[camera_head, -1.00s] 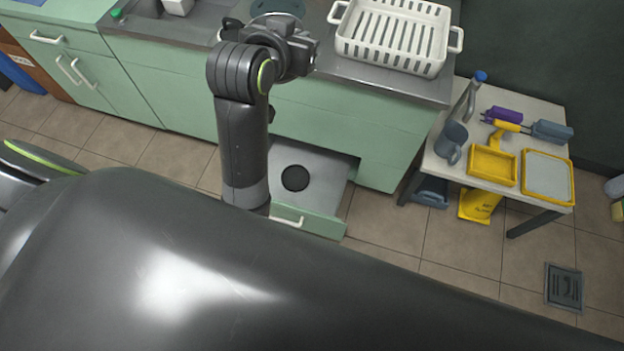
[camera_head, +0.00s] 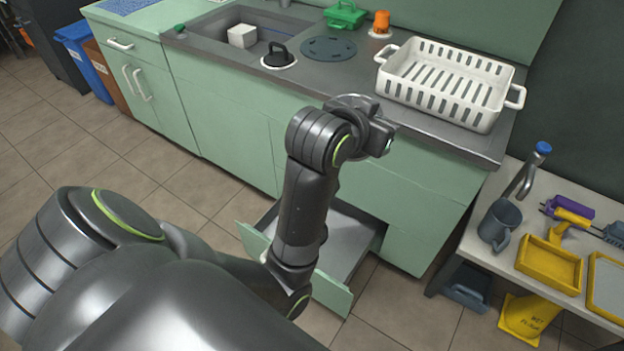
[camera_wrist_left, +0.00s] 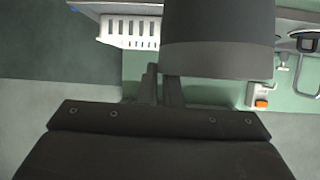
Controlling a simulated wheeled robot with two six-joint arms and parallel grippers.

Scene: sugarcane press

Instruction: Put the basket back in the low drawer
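The white slotted basket (camera_head: 450,82) sits upright on the right end of the steel counter. It also shows at the top left of the left wrist view (camera_wrist_left: 130,32), which appears upside down. The low drawer (camera_head: 345,240) is pulled open below the counter; my left arm crosses in front of it and hides part of its inside. My left arm reaches up to the counter's front edge, left of and apart from the basket. Its fingers are hidden in the head view. In the left wrist view the left gripper (camera_wrist_left: 160,82) has its fingers close together with nothing seen between them. My right gripper is not in view.
A black-handled plug (camera_head: 278,56), a grey round plate (camera_head: 328,48), an orange-topped jar (camera_head: 381,24) and a green box (camera_head: 345,14) stand on the counter. A side table (camera_head: 490,258) with a mug (camera_head: 499,222) and yellow trays (camera_head: 549,265) is at the right.

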